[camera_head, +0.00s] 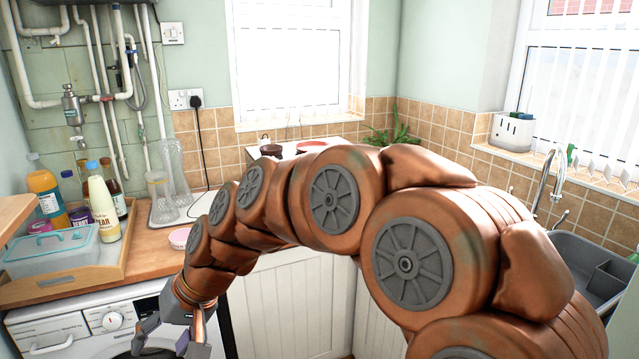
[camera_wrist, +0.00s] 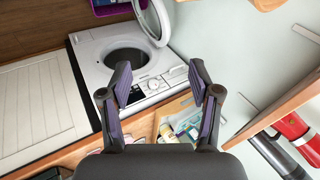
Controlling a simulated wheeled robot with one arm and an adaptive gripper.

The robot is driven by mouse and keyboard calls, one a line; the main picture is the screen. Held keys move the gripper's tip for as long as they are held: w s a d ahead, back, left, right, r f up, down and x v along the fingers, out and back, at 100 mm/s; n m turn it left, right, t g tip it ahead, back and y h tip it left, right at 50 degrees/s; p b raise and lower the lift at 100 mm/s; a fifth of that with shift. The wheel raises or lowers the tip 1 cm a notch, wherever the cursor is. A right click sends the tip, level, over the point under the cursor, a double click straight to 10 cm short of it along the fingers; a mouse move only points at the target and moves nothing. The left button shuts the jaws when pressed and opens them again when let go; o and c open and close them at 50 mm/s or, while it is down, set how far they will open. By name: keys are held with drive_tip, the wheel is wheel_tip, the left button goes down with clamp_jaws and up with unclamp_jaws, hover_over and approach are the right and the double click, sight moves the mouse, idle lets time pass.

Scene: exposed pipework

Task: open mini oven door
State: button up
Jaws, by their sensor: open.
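I cannot pick out a mini oven door for certain in either view. A white unit with round dark and red pieces on top (camera_head: 318,147) stands in the back corner, its front hidden by my arm. My gripper (camera_head: 168,342) is low at the left in the head view, in front of the washing machine (camera_head: 65,333). In the wrist view my gripper (camera_wrist: 160,80) has its two fingers spread apart with nothing between them. The washing machine (camera_wrist: 90,45) shows beyond the fingers, its round door (camera_wrist: 154,20) swung open.
A wooden counter (camera_head: 150,262) holds a tray (camera_head: 95,285) with bottles and a lidded plastic box (camera_head: 50,252). A sink (camera_head: 590,268) is at the right. A red cylinder (camera_wrist: 296,132) stands at the right in the wrist view.

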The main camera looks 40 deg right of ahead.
drive_tip(key=w+d+r+m+t, duration=0.4)
drive_tip(key=w+d, duration=0.5)
drive_tip(key=w, duration=0.1)
drive_tip(key=w+d+r+m+t, duration=0.3)
drive_tip(key=w+d+r+t, duration=0.15)
drive_tip(key=w+d, duration=0.55)
drive_tip(key=w+d+f+m+t+h, duration=0.15)
drive_tip(key=d+m+h, duration=0.4)
drive_tip(key=d, duration=1.25)
drive_tip(key=s+d+f+m+h, duration=0.15)
drive_tip(key=d+m+h, duration=0.45)
drive_tip(key=d, duration=1.2)
drive_tip(key=shift+m+y, duration=0.25)
drive_tip(key=shift+y, duration=0.2)
drive_tip(key=p+x, duration=0.1)
drive_tip(key=x, duration=0.2)
drive_tip(key=p+x, duration=0.1)
drive_tip(key=x, duration=0.2)
drive_tip(key=p+x, duration=0.1)
drive_tip(key=x, duration=0.2)
drive_tip(key=shift+w+a+f+p, duration=0.15)
drive_tip(key=shift+w+p, duration=0.25)
drive_tip(key=shift+w, duration=0.05)
drive_tip(key=shift+w+f, duration=0.2)
drive_tip(key=shift+c, duration=0.3)
